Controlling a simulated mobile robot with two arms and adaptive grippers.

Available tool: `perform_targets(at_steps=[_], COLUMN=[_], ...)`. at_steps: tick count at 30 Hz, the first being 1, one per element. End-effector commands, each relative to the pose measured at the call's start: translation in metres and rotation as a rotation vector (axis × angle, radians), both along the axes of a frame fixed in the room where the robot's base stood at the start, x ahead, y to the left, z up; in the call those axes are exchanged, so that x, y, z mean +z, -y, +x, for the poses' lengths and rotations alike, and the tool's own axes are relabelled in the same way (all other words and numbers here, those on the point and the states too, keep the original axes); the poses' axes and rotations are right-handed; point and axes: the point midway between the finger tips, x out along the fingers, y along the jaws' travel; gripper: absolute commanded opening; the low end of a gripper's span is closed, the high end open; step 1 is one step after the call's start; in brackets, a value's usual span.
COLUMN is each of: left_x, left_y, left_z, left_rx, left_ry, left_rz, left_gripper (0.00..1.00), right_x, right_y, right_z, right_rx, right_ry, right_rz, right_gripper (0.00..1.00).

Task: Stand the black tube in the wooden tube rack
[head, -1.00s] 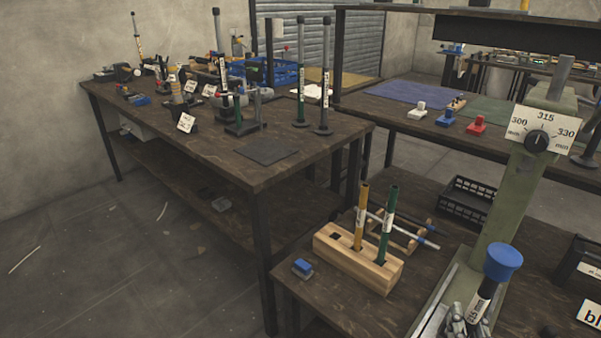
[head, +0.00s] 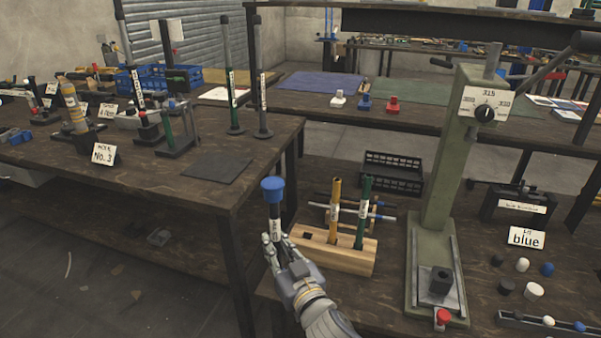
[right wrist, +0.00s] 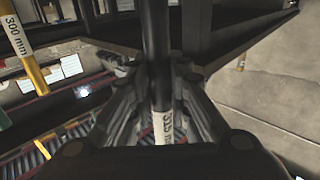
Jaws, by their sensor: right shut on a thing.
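The black tube (head: 274,213), with a blue cap on top and a white label, is upright in my right gripper (head: 277,246). In the right wrist view the black tube (right wrist: 155,50) runs between the closed fingers (right wrist: 160,95), its label reading 315 mm. The wooden tube rack (head: 340,260) is just right of and behind the gripper. A yellow tube (head: 335,212) and a green tube (head: 364,208) stand in it; its left hole (head: 308,236) looks empty. The tube's lower end is hidden by the hand. My left gripper is not in view.
A green press (head: 431,215) with a 315 dial stands right of the rack. Behind the rack are a low stand with rods (head: 385,217) and a black crate (head: 393,172). Another table is at left.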

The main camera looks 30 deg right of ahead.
Motion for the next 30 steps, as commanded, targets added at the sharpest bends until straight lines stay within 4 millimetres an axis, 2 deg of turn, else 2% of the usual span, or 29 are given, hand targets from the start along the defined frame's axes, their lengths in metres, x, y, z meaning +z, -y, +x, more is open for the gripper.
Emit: perform_targets(at_steps=[1, 6, 12, 15, 21, 30], left_x=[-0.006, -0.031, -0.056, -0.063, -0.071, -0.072], left_y=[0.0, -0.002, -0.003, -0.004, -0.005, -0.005], left_z=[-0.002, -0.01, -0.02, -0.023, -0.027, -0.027], left_rx=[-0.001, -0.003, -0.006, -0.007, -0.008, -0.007], left_ry=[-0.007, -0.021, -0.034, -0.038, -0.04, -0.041], left_rz=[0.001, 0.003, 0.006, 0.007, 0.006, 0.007], left_gripper=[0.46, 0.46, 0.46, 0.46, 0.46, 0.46], right_x=[0.007, 0.02, 0.041, 0.049, 0.057, 0.057], right_y=[0.016, 0.072, 0.133, 0.153, 0.174, 0.175], right_z=[0.019, 0.072, 0.116, 0.129, 0.14, 0.14], right_rx=[-0.023, -0.104, -0.191, -0.22, -0.25, -0.252], right_ry=[0.006, 0.007, 0.005, 0.004, 0.002, 0.002], right_rz=[-0.004, -0.003, -0.001, 0.0, -0.002, -0.002], right_gripper=[0.0, 0.0, 0.0, 0.0, 0.0, 0.0])
